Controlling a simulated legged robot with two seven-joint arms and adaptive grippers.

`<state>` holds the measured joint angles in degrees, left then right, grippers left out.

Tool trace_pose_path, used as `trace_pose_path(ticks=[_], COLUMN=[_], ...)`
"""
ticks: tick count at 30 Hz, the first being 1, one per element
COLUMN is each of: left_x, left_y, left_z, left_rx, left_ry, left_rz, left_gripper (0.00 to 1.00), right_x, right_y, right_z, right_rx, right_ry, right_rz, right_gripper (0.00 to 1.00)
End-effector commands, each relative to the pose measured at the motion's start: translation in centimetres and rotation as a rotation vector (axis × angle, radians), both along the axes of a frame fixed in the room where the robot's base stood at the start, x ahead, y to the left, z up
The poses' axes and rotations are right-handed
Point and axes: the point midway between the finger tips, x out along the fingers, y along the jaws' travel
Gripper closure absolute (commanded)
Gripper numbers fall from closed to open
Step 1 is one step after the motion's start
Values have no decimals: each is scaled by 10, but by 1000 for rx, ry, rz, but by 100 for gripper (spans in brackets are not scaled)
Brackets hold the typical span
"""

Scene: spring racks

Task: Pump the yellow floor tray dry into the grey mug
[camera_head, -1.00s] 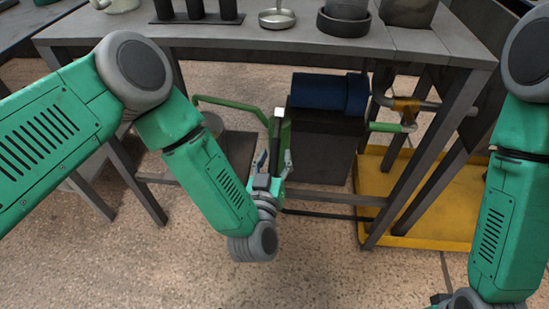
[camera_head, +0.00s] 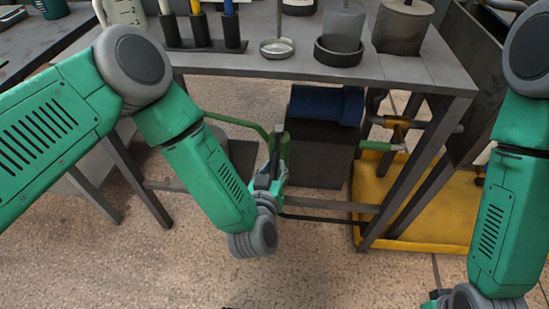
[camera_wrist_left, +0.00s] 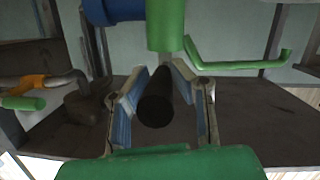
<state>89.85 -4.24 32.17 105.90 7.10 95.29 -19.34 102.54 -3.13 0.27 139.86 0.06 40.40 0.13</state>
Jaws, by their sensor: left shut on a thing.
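The yellow floor tray (camera_head: 430,228) lies on the floor at the right, partly hidden by the bench legs and my right arm. My left gripper (camera_head: 274,165) is below the bench's front edge. It is shut on a dark grip (camera_wrist_left: 158,98), which joins a green bar (camera_wrist_left: 165,25) in the left wrist view. A dark box (camera_head: 320,155) with a blue cylinder (camera_head: 325,105) stands behind the gripper. An orange-and-grey pipe fitting (camera_head: 400,125) with a green handle sits above the tray. I cannot surely pick out the grey mug. My right gripper's fingers are out of view.
The grey bench (camera_head: 300,75) carries a rack (camera_head: 205,45) of coloured-handled tools, a small metal dish (camera_head: 277,48), a grey cylinder (camera_head: 342,27) in a dark dish and a grey canister (camera_head: 403,27). Bench legs flank the space underneath. The floor in front is clear.

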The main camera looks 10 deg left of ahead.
Motion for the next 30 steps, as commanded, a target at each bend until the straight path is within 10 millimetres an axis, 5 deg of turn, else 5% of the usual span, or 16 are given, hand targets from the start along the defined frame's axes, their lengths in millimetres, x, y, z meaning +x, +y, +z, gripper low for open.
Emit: trace_pose_path(ticks=[3,12,30], left_x=[-1,1,5], left_y=[-1,0,0], left_z=[20,39,48], left_rx=[-1,-1,0], left_ry=[80,259,391], left_rz=[-2,0,-1], left_gripper=[100,100,100], right_x=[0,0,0], right_y=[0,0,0], right_z=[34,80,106], right_rx=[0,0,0], right_ry=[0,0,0], right_rz=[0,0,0], right_gripper=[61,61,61])
